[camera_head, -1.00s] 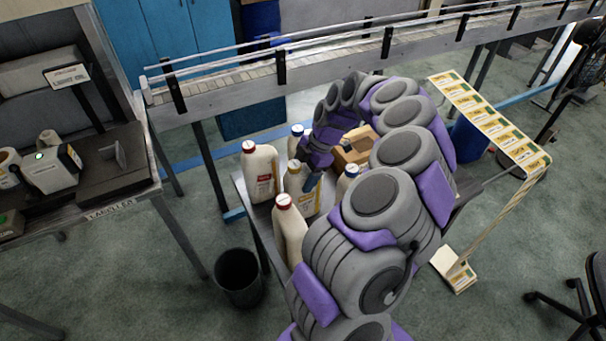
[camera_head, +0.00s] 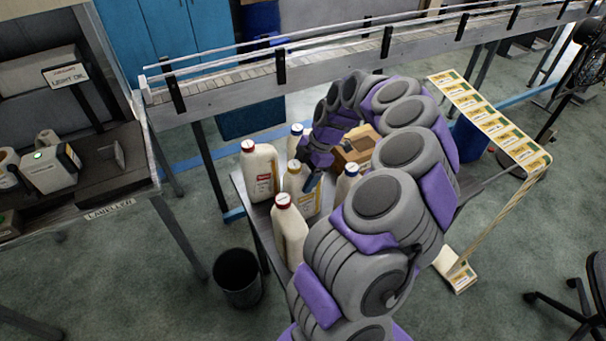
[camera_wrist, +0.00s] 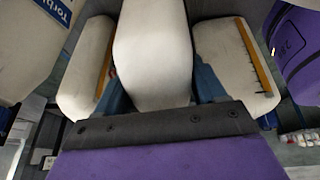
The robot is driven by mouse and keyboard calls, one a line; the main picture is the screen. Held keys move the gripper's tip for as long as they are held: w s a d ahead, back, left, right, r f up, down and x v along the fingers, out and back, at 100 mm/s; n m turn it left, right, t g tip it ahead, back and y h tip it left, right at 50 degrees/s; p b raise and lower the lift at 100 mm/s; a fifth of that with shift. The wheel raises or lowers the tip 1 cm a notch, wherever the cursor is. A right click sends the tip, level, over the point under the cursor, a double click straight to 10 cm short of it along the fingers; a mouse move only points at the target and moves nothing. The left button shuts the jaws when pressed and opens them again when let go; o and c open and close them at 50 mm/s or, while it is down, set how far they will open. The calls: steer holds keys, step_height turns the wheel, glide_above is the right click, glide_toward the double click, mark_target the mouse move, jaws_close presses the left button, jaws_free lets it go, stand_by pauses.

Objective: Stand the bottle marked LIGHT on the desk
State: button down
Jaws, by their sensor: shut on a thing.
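Several cream bottles stand on a small table (camera_head: 262,222). Two have red caps, one at the left (camera_head: 259,172) and one at the front (camera_head: 288,232). In the wrist view, the blue fingers of my gripper (camera_wrist: 158,92) are shut on a cream bottle (camera_wrist: 153,50). It appears to be the yellow-capped one. I cannot read the word LIGHT on any bottle.
A cardboard box (camera_head: 358,146) stands behind the bottles. At left is a labeller desk (camera_head: 75,211) with a machine (camera_head: 50,169) and a LIGHT OIL sign (camera_head: 66,76). A black bin (camera_head: 237,277) stands on the floor. A conveyor (camera_head: 330,80) runs behind. Green floor lies between.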

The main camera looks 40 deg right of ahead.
stand_by(0.3)
jaws_free()
stand_by(0.3)
steer(key=shift+r, duration=0.1)
steer(key=shift+r+p, duration=0.85)
steer(key=shift+r, duration=2.55)
